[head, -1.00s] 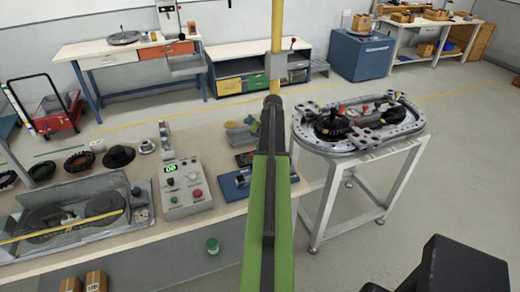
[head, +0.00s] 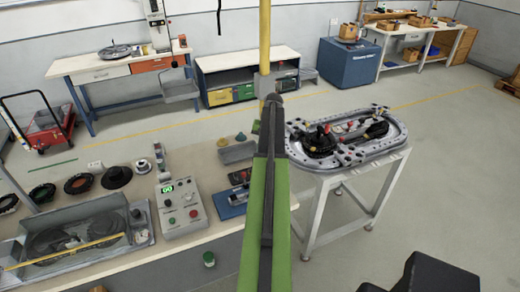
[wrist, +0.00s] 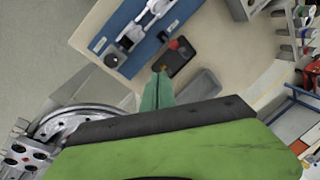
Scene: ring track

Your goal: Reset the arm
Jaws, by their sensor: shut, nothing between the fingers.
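My green arm link runs up the middle of the head view, between the workbench and the ring track. The fingers of my gripper (wrist: 158,88) show in the wrist view as a narrow tapered green shape, closed together and empty. They are over the bench area, near a small dark tray (wrist: 180,57) with a red piece. In the head view I cannot make out the fingers. The ring track (head: 345,138) stands on a white-legged stand right of my arm; part of it shows at lower left in the wrist view (wrist: 35,145).
A control box (head: 181,207) with buttons and a green display stands on the bench left of my arm. A blue tray (head: 234,198) lies beside it, and a grey bin (head: 238,152) behind. A clear-walled case (head: 75,237) is at lower left. Floor beyond the stand is open.

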